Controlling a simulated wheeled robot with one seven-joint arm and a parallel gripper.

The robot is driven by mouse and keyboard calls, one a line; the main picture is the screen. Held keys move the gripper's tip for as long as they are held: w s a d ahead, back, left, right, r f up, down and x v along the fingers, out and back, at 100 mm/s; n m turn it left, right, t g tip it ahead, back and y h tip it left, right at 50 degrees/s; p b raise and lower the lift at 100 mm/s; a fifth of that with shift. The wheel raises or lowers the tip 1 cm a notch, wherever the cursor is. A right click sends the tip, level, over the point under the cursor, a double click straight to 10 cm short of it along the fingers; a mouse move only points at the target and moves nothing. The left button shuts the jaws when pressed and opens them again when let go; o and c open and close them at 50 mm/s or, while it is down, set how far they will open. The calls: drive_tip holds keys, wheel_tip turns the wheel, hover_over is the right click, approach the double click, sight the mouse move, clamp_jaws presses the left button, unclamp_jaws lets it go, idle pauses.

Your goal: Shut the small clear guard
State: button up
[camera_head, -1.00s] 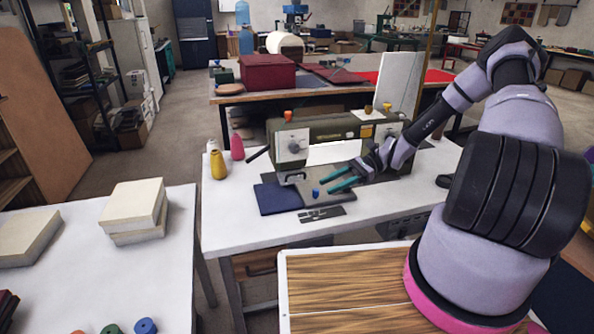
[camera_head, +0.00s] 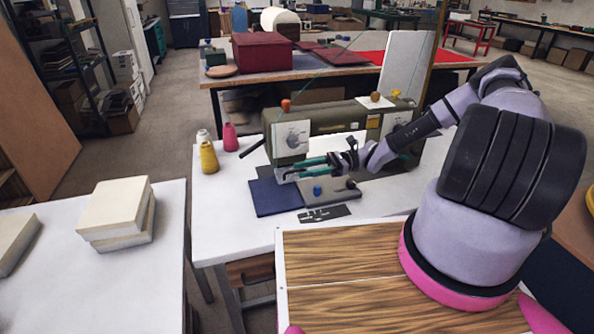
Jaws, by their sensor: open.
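The green sewing machine (camera_head: 335,122) stands on a white table. Its needle end is at the left, under a pale face plate with a round dial (camera_head: 292,138). The small clear guard cannot be made out clearly; the needle area below that plate is partly covered by my fingers. My gripper (camera_head: 281,171) has teal fingers that point left, spread apart with nothing seen between them. Its fingertips are at the needle area, just above the dark blue cloth (camera_head: 275,197). I cannot tell whether they touch anything there.
A grey plate with a blue knob (camera_head: 317,189) and a dark knob lies in front of the machine, below my fingers. Yellow (camera_head: 208,157) and pink (camera_head: 230,137) thread cones stand to the left. A wood-grained top (camera_head: 345,270) is nearest me.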

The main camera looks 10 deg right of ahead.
sight(297, 180)
drive_tip(key=shift+x, duration=1.45)
clamp_jaws()
drive_tip(key=shift+s+f+n, duration=0.1)
drive_tip(key=shift+f+n, duration=0.5)
drive_tip(key=shift+n, duration=0.55)
drive_tip(key=shift+s+f+n, duration=0.15)
drive_tip(key=shift+f+n, duration=0.45)
drive_tip(key=shift+n, duration=0.55)
unclamp_jaws()
drive_tip(key=shift+d, duration=0.1)
